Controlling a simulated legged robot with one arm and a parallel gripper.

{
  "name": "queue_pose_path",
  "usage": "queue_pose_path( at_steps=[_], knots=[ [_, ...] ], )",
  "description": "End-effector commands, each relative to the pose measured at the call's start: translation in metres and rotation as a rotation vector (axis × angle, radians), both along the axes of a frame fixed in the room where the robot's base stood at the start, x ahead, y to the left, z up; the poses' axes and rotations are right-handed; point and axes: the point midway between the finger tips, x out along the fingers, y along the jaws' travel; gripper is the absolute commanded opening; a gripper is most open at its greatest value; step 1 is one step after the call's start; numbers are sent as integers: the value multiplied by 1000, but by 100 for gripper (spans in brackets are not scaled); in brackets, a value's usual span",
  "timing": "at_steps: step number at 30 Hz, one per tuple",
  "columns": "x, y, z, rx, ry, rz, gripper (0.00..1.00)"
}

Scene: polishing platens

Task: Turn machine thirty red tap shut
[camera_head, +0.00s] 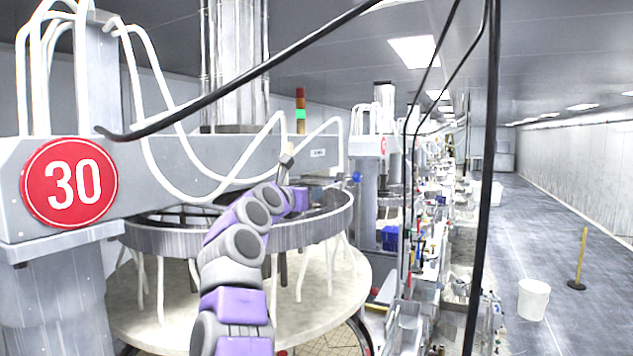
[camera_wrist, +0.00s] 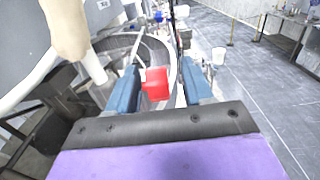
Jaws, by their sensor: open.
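The machine with the round red number 30 sign (camera_head: 69,182) stands at the left in the head view. The red tap handle (camera_wrist: 156,83) shows in the wrist view, between the two blue fingers of my gripper (camera_wrist: 160,90). The fingers are open, with a gap visible on each side of the red handle. In the head view my purple and grey arm reaches up to the machine's ring, and its end is near the grey beam. The tap is not clearly visible there, and its valve body is hidden in the wrist view.
A round pale platen (camera_head: 130,318) lies under the metal ring (camera_head: 310,230). White hoses hang around the beam, and black cables cross the head view. A white bucket (camera_head: 533,299) and a yellow post (camera_head: 579,258) stand on the open grey floor at right.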

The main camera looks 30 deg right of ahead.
Motion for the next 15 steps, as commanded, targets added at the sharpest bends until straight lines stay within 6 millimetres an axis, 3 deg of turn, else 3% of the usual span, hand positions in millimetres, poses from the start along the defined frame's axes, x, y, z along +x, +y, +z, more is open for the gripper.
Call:
queue_pose_path(
  at_steps=[15],
  knots=[
    [27,-66,-7,14,2,0,51]
  ],
)
